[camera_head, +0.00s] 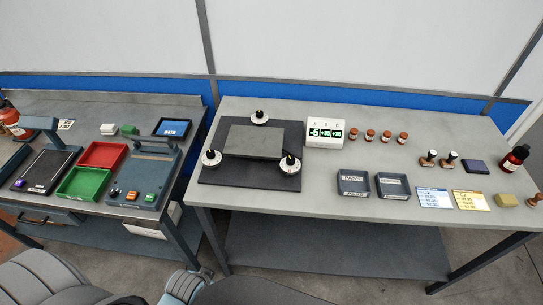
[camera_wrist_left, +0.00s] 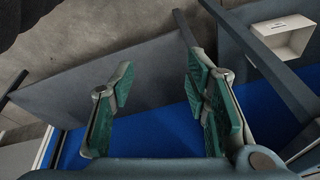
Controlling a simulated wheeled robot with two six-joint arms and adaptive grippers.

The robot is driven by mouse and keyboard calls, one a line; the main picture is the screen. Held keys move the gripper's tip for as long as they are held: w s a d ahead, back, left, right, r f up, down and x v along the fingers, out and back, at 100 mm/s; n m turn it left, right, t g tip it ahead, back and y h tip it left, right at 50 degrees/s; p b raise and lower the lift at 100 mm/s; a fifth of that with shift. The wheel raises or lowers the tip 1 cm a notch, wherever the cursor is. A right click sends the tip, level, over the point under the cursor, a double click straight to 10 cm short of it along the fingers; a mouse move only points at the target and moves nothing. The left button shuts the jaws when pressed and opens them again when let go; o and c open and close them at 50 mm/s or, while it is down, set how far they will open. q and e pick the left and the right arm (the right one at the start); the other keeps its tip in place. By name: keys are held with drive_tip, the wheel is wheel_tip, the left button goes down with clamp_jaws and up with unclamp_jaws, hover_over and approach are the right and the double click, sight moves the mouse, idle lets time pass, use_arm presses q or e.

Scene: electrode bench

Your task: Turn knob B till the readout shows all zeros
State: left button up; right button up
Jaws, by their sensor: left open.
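A white readout box (camera_head: 325,132) stands on the right bench with small letters above green figures. The left figure looks like -5; the other two are positive but too small to read surely. Three black knobs on white round bases sit around a dark grey plate (camera_head: 254,142): a back knob (camera_head: 260,117), a front left knob (camera_head: 211,159) and a front right knob (camera_head: 290,164). I cannot read which is B. My left gripper (camera_wrist_left: 158,72) is open and empty in the left wrist view, away from the knobs. My right gripper is not in view.
The plate rests on a black mat (camera_head: 235,179). Several small brown-red bottles (camera_head: 370,135), two dark trays (camera_head: 353,183), cards (camera_head: 434,198) and stamps (camera_head: 428,159) stand to the right. A left bench holds red (camera_head: 102,155) and green trays (camera_head: 84,183). A gap separates the benches.

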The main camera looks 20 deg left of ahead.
use_arm(q)
drive_tip(key=w+d+r+t, duration=0.1)
drive_tip(key=w+r, duration=0.3)
drive_tip(key=r, duration=0.8)
drive_tip(key=m+h, duration=0.3)
drive_tip(key=m, duration=0.2)
approach(290, 159)
drive_tip(key=b+x, duration=0.1)
drive_tip(key=x, duration=0.7)
drive_tip(key=shift+f+b, duration=0.4)
drive_tip(key=shift+r, duration=0.1)
